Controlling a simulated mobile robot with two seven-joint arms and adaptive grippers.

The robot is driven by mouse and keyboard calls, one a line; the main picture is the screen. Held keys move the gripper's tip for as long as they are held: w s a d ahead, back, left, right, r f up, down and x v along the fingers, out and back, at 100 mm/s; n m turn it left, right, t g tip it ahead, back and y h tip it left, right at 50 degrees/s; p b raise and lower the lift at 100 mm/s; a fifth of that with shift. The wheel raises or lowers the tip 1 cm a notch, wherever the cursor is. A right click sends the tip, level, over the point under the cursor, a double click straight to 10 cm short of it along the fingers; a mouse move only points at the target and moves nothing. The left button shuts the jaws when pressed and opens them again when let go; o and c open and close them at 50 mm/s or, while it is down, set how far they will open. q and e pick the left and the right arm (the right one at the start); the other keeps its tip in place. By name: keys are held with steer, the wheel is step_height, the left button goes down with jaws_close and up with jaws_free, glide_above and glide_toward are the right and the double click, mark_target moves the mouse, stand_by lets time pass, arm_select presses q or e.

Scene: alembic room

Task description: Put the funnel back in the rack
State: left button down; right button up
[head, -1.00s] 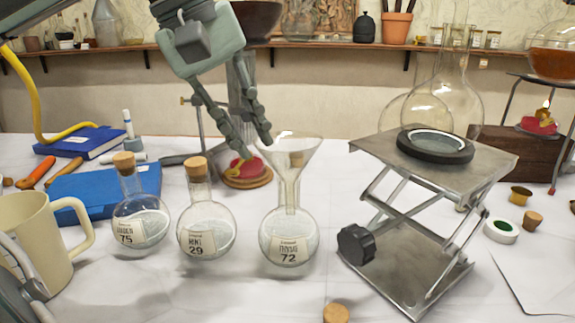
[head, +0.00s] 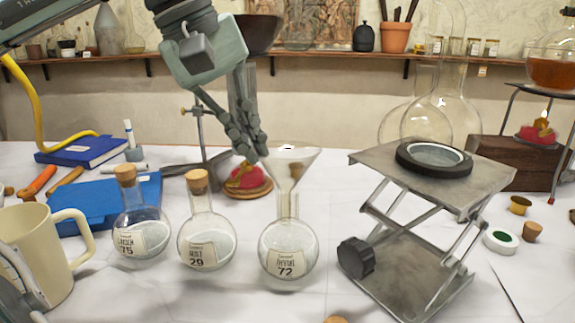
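The clear glass funnel (head: 294,164) stands upright with its spout in the neck of the round flask labelled 72 (head: 288,247). My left gripper (head: 259,153) reaches down from above, its fingers closed together at the left edge of the funnel's rim, and appears to pinch it. The exact contact is small and partly hidden by the fingers. A dark metal stand with a brass knob (head: 185,111) is behind the gripper; I cannot tell whether it is the rack.
Corked flasks 75 (head: 141,236) and 29 (head: 206,240) stand left of flask 72. A metal lab jack (head: 480,180) stands to the right. A cream mug (head: 30,245) and blue books (head: 95,205) are at the left.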

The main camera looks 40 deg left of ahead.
arm_select(q)
step_height(320, 180, up, 11)
steer(key=p, duration=0.4)
stand_by(1.1)
